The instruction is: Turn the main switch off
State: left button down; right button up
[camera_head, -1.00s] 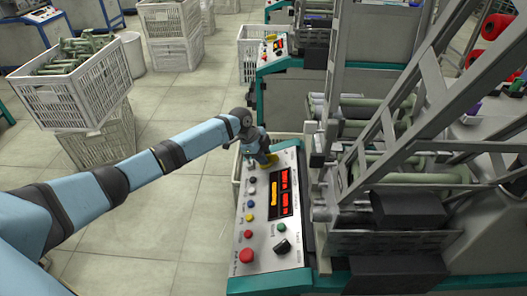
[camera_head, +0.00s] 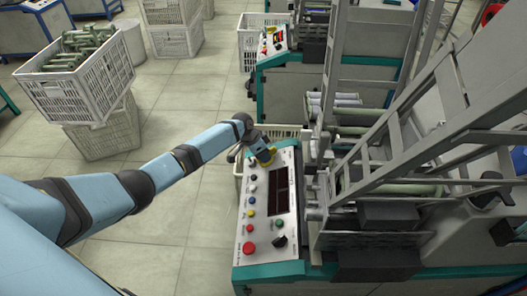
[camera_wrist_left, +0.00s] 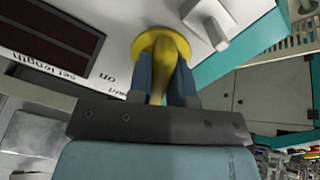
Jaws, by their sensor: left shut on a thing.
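The main switch (camera_wrist_left: 158,60) is a yellow knob on a round yellow base at the far end of the control panel (camera_head: 287,228). My left gripper (camera_head: 265,155) is over it. In the left wrist view its two dark fingers (camera_wrist_left: 160,82) are shut on the yellow knob, one on each side. The panel displays (camera_head: 269,199) are dark, with no lit digits. The fingers hide part of the knob. My right gripper does not show.
The panel carries a red button (camera_head: 249,247), a black knob (camera_head: 280,241) and several small coloured buttons. A grey-white switch (camera_wrist_left: 212,22) sits beside the yellow base. The machine's metal frame (camera_head: 420,165) stands right of the panel. White crates (camera_head: 82,88) stand at the left.

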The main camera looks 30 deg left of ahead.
pick_arm(q)
jog(key=shift+n, duration=0.4)
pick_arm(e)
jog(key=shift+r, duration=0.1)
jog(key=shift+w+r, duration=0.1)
pick_arm(q)
jog(key=c, duration=1)
grip_release()
jog(key=shift+c, duration=0.2)
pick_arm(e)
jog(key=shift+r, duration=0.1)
pick_arm(q)
jog(key=p+v, duration=0.2)
jog(key=v, duration=1.1)
jog(key=shift+a+r, duration=0.25)
jog(key=shift+r, duration=0.05)
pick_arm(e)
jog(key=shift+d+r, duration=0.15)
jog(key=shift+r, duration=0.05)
pick_arm(q)
jog(key=shift+s, duration=0.1)
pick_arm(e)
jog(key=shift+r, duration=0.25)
